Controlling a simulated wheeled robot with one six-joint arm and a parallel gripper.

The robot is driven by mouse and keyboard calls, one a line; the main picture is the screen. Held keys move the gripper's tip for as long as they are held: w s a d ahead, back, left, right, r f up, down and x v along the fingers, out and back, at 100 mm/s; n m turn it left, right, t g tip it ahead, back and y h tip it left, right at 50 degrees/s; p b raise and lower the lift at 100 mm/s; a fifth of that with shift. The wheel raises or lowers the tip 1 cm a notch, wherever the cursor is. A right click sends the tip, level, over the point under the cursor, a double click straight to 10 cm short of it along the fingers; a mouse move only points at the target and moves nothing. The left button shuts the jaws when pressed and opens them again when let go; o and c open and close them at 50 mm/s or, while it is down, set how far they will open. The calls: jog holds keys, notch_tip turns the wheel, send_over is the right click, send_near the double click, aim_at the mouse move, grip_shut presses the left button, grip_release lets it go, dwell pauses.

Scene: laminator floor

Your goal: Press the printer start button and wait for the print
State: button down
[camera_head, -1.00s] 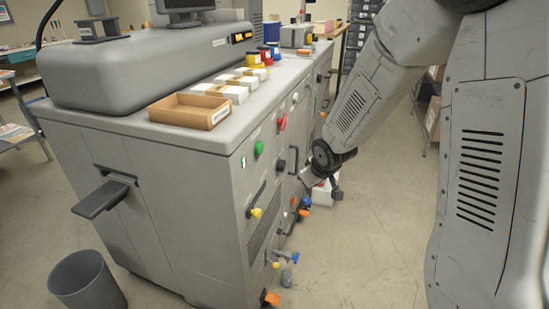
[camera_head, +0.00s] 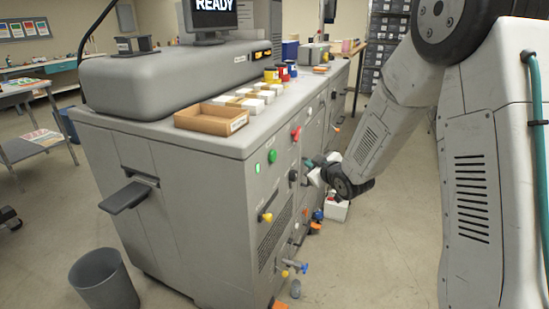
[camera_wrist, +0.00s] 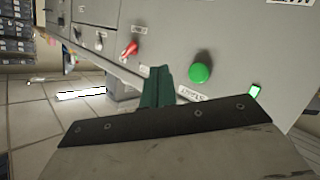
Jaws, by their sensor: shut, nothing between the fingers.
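The grey printer cabinet (camera_head: 150,240) fills the middle of the head view. A round green button (camera_head: 272,156) sits on its side panel; it also shows in the wrist view (camera_wrist: 200,74), with a label under it. My gripper (camera_wrist: 157,86) is shut and empty, its dark green fingertips to the left of the button and apart from it in the wrist view. In the head view my gripper (camera_head: 309,163) is to the right of the button, partly hidden by my wrist. The monitor (camera_head: 212,18) on top reads READY.
A red knob (camera_head: 296,133) and a yellow knob (camera_head: 266,217) stick out of the panel near the button. A small lit green indicator (camera_head: 257,167) is left of it. An open cardboard tray (camera_head: 210,119) is on top. A bin (camera_head: 104,280) stands on the floor.

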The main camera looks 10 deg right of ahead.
jog(key=w+a, duration=0.5)
jog(key=a, duration=0.2)
jog(key=shift+a, duration=0.15)
jog(key=shift+w+a, duration=0.1)
jog(key=shift+w, duration=0.05)
dwell(2.0)
jog(key=shift+w+a, duration=0.2)
jog(key=shift+w+a, duration=0.3)
jog(key=shift+a, duration=0.15)
dwell(0.9)
dwell(0.4)
jog(key=shift+s+d, duration=0.55)
jog(key=shift+d, duration=0.2)
jog(key=s+d, duration=0.1)
jog(key=d, duration=0.1)
jog(key=s+d, duration=0.2)
